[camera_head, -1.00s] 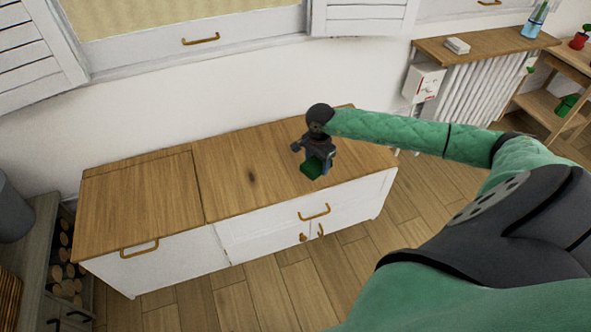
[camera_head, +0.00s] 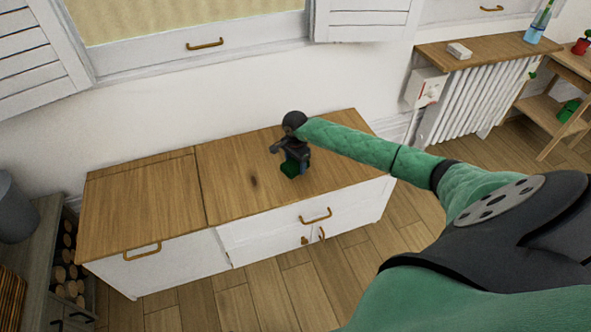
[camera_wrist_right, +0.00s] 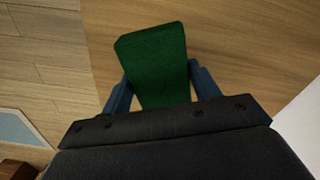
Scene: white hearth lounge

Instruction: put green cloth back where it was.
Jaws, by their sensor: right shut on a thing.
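The green cloth (camera_head: 288,169) is a small dark green piece at the tip of my right gripper (camera_head: 293,165), over the wooden top of the white cabinet (camera_head: 150,205). In the right wrist view the green cloth (camera_wrist_right: 155,62) sits between the two blue fingers of my right gripper (camera_wrist_right: 162,85), which is shut on it. Its far end sticks out beyond the fingertips. Whether the cloth touches the cabinet top is hard to tell. My left gripper is not in view.
The rest of the cabinet top is clear apart from a dark knot in the wood. A wall and window with shutters (camera_head: 363,20) stand behind. A radiator shelf (camera_head: 490,47) with a small white block (camera_head: 459,50) is at right. A firewood rack (camera_head: 68,255) is at lower left.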

